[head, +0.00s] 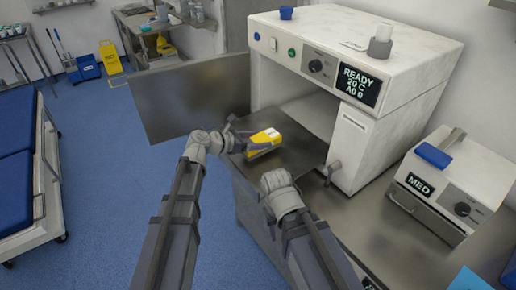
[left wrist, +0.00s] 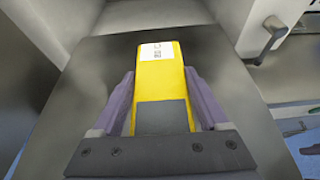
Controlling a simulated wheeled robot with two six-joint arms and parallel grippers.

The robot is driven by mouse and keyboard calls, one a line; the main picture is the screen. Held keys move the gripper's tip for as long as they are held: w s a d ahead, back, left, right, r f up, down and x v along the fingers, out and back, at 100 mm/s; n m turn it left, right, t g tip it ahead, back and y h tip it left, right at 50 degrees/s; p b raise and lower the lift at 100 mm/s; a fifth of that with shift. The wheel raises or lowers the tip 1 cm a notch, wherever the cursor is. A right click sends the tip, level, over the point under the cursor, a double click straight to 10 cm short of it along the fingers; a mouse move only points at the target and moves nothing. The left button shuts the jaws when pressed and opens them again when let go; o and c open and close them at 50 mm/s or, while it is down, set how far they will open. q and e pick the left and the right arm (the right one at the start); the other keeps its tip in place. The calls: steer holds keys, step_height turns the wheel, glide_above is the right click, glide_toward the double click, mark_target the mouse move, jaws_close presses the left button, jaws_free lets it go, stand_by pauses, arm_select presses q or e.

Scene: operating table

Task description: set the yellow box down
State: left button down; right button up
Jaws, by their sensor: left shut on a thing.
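The yellow box (head: 262,141) has a white label and a dark patch. It is at the front of the open chamber of the white machine (head: 400,55), above the dark metal surface (head: 290,160). In the left wrist view the box (left wrist: 161,75) lies lengthwise between the two purple-grey fingers of my left gripper (left wrist: 164,100), which is shut on it. I cannot tell whether the box touches the surface below. My right arm ends in front of the counter, and its fingers are hidden.
The machine's door (head: 190,97) stands open to the left. A lever handle (head: 329,170) sticks out at the right of the opening. A smaller white device marked MED (head: 445,185) stands on the counter at right.

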arm_select(q)
steer(key=shift+f+b, duration=0.4)
steer(key=shift+f, duration=0.5)
arm_select(e)
steer(key=shift+f, duration=0.9)
arm_select(q)
steer(key=shift+f, duration=0.15)
jaws_free()
arm_select(e)
steer(key=shift+f, duration=0.1)
arm_select(q)
steer(key=shift+r, duration=0.3)
steer(key=p+v, duration=0.4)
steer(key=v, duration=0.6)
steer(key=shift+s+a, duration=0.2)
steer(key=shift+a, duration=0.05)
steer(key=shift+s+a+r+p, duration=0.15)
steer(key=shift+s+a+p, duration=0.2)
steer(key=shift+a, duration=0.2)
arm_select(e)
steer(key=shift+r, duration=2.45)
